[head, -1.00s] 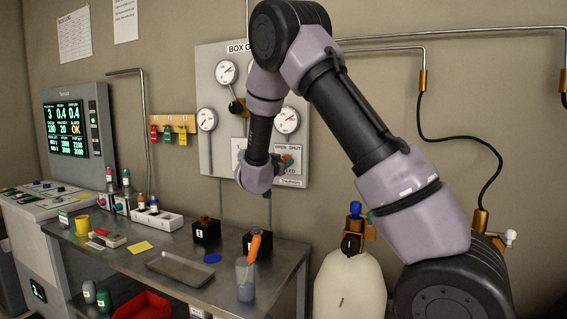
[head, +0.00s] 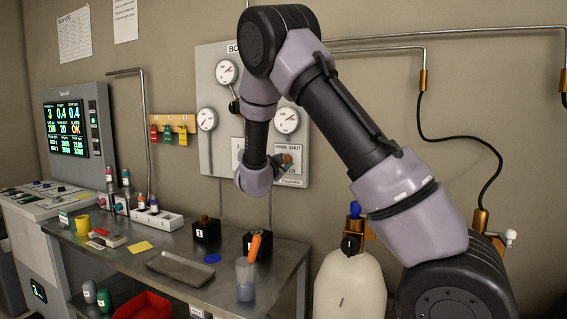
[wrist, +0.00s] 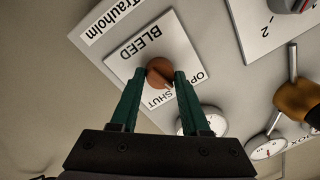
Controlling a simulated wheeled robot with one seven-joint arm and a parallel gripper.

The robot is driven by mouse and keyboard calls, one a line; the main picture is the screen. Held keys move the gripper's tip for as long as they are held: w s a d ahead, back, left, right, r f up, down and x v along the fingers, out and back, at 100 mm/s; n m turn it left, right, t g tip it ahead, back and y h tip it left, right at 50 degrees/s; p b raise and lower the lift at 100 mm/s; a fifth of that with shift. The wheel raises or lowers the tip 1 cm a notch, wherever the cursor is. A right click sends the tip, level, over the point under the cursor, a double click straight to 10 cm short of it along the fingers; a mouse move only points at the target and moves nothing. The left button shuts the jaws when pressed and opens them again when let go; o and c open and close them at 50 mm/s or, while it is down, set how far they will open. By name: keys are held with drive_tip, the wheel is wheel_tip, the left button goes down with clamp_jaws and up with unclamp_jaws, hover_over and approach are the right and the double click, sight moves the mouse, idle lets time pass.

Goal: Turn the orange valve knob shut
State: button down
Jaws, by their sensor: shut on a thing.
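The orange valve knob (wrist: 160,72) sits on a white plate (wrist: 143,52) marked BLEED, OPEN and SHUT, which appears upside down in the wrist view. My gripper (wrist: 159,78) has its two green fingers on either side of the knob, shut on it. A dark pointer mark on the knob's lower right side points toward the lettering. In the head view the knob (head: 287,158) shows small at the lower right of the gauge panel, with my gripper (head: 281,162) at it from the left. The fingers partly hide the knob's sides.
The grey panel (head: 222,165) carries several round gauges, and my arm crosses in front of it. Below stands a metal bench (head: 130,262) with a tray, black blocks and a cup (head: 245,281) holding an orange-handled tool. A white tank (head: 350,285) stands to the right.

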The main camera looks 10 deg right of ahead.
drive_tip(key=m+h, duration=0.1)
drive_tip(key=m, duration=1.1)
drive_tip(key=shift+f+m, duration=0.15)
drive_tip(key=shift+m, duration=0.15)
idle(0.3)
drive_tip(key=shift+c, duration=2)
unclamp_jaws()
drive_tip(key=shift+a, duration=0.15)
drive_tip(key=r+v, duration=0.1)
drive_tip(key=v, duration=0.9)
drive_tip(key=shift+s+a+f, duration=0.25)
drive_tip(key=shift+f, duration=0.2)
